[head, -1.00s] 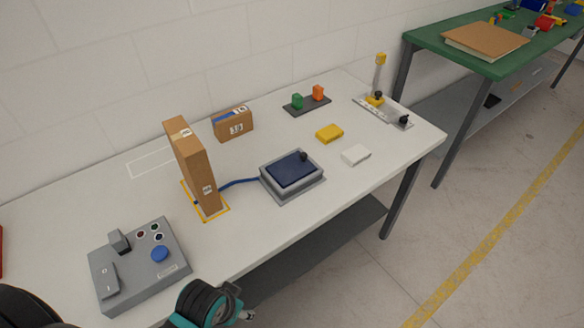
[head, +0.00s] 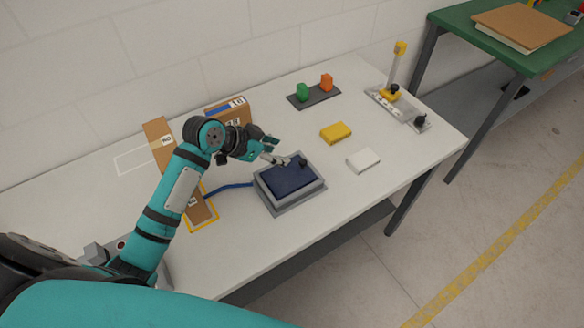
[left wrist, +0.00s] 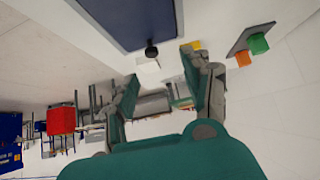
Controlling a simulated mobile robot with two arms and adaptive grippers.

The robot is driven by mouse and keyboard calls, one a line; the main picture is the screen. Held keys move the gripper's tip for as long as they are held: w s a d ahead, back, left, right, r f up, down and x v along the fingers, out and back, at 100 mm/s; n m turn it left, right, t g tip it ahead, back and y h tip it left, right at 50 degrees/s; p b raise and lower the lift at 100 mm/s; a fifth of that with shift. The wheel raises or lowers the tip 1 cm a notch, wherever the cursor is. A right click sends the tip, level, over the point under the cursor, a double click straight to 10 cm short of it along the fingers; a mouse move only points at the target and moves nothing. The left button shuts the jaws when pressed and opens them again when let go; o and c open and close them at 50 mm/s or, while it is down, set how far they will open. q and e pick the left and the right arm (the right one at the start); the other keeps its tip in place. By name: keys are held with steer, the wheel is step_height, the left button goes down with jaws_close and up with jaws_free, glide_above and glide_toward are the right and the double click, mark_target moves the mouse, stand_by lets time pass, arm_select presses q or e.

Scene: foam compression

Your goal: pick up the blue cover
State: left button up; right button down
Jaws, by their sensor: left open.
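The blue cover (head: 288,181) is a dark blue flat lid with a black knob (head: 302,161) near its far edge. It lies in a grey frame or box (head: 291,206) on the white table. My left gripper (head: 276,156) is open and empty, at the cover's far left side, just left of the knob and apparently above the table. In the left wrist view the cover (left wrist: 130,18) fills the top, with the knob (left wrist: 151,52) hanging between and beyond the open fingers (left wrist: 161,72). Contact with the cover cannot be seen. My right gripper is not in view.
Yellow (head: 336,132) and white (head: 363,160) blocks lie right. Green and orange blocks sit on a dark plate (head: 313,97) behind.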

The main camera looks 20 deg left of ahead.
mark_target(302, 162)
arm_select(q)
steer(key=x, duration=0.2)
steer(key=p+x, duration=0.1)
steer(key=x, duration=0.1)
steer(key=shift+s+d, duration=0.25)
steer(key=shift+d, duration=0.05)
steer(key=shift+w+d+f, duration=0.15)
steer(key=shift+w+f, duration=0.1)
steer(key=p+x, duration=0.1)
steer(key=x, duration=0.3)
steer(key=shift+s+d+p, duration=0.15)
steer(key=shift+d+p, duration=0.2)
steer(key=shift+d, duration=0.05)
steer(key=shift+f, duration=0.25)
steer(key=c, duration=0.5)
jaws_close()
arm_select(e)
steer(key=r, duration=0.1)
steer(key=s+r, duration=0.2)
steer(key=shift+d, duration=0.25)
